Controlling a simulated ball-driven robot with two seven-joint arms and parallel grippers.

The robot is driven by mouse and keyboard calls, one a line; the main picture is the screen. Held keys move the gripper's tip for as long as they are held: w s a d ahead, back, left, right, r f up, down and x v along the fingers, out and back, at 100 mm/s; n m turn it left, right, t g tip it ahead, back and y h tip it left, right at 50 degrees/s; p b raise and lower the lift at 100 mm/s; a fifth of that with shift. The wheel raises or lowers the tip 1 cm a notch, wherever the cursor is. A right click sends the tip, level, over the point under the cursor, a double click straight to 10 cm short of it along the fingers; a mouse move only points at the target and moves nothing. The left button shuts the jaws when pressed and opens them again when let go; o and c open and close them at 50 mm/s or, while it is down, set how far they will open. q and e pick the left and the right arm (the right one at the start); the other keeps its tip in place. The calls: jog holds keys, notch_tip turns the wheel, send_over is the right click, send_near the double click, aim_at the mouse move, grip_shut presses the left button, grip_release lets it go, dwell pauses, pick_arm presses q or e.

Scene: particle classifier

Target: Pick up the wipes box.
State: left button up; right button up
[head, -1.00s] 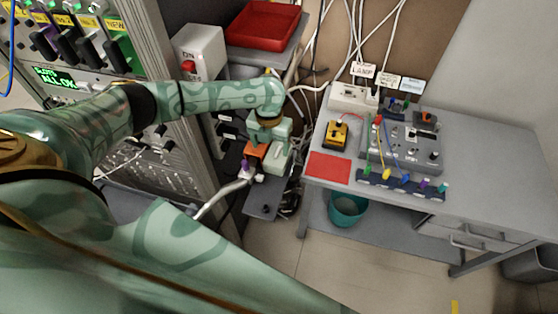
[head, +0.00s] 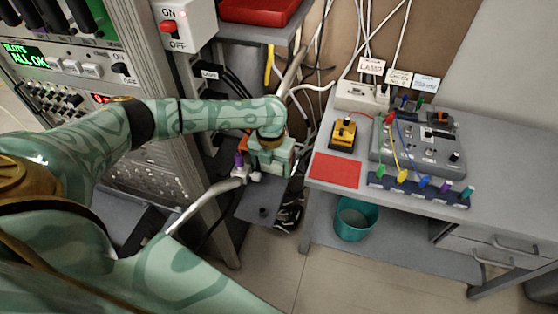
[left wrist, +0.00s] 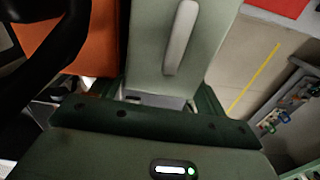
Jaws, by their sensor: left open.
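The wipes box appears to be the pale grey-green box (left wrist: 160,78) with a raised light oblong part on its top, in the left wrist view. My left gripper (head: 268,158) is over the small dark shelf between the rack and the desk in the head view. It largely hides the box there. In the left wrist view my left gripper (left wrist: 160,100) is open, with the near end of the box between its fingers. I cannot tell whether the fingers touch it. My right gripper is not in view.
An orange object (left wrist: 95,45) stands close beside the box. A dark curved thing (left wrist: 62,35) is at its left. The dark shelf (head: 262,208) has a knob. The grey desk (head: 325,150) with a red mat (head: 336,170) stands right. A teal bin (head: 354,220) is below.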

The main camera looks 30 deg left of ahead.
pick_arm(q)
jog(key=shift+r, duration=0.1)
jog(key=c, duration=0.8)
jog(key=shift+r, duration=0.15)
